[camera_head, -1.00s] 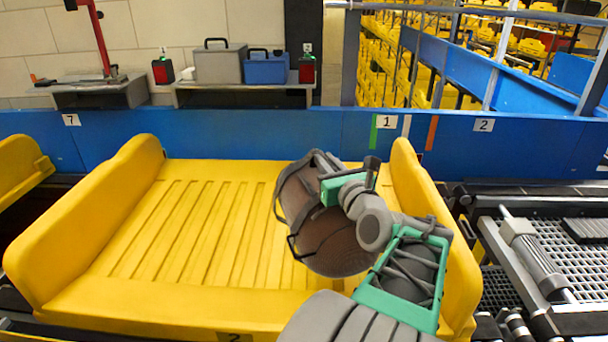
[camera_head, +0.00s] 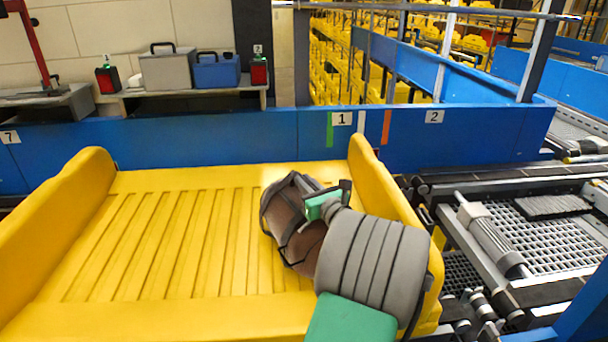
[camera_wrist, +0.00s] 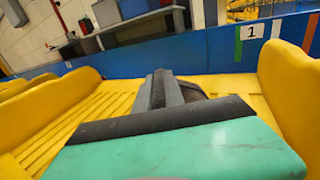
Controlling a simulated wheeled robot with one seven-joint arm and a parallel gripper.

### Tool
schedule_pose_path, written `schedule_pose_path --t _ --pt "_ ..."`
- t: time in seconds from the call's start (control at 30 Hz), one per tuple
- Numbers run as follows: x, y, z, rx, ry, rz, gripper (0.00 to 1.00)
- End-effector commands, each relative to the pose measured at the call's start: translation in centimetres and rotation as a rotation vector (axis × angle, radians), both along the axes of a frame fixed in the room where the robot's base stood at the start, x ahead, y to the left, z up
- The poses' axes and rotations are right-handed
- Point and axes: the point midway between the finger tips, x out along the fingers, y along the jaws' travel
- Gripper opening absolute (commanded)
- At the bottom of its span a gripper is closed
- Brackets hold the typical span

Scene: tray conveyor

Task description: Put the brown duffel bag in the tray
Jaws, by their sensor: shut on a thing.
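The brown duffel bag (camera_head: 283,213) with dark straps hangs tilted from my gripper (camera_head: 325,198) over the right part of the yellow tray (camera_head: 150,245). My gripper is shut on the bag near its top. My grey and green arm hides the bag's right side. In the wrist view my green gripper (camera_wrist: 180,152) fills the bottom, and a grey-brown part of the bag (camera_wrist: 168,92) shows just beyond it. The tray (camera_wrist: 60,115) lies below. I cannot tell whether the bag's underside touches the tray floor.
The tray's raised right wall (camera_head: 372,175) stands close beside the bag and arm. The tray's middle and left are empty. A blue barrier (camera_head: 230,138) runs behind it. A roller and grate conveyor (camera_head: 530,235) lies to the right.

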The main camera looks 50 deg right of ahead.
Motion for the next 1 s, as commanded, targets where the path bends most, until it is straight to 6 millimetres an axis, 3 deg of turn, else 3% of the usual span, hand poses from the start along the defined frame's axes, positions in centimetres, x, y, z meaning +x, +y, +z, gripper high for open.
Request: schedule_pose_path --t 0.3,0.33,0.6,0.87,1.0 --pt "0.0 -0.1 0.3 -0.010 -0.007 0.000 0.00" --pt "0.0 0.0 -0.1 -0.003 0.000 -0.001 0.15" --pt "0.0 0.0 -0.1 -0.003 0.000 -0.001 0.35" --pt "0.0 0.0 0.2 -0.004 -0.001 -0.001 0.35" --pt "-2.0 0.4 0.1 -0.001 -0.001 -0.006 0.35"
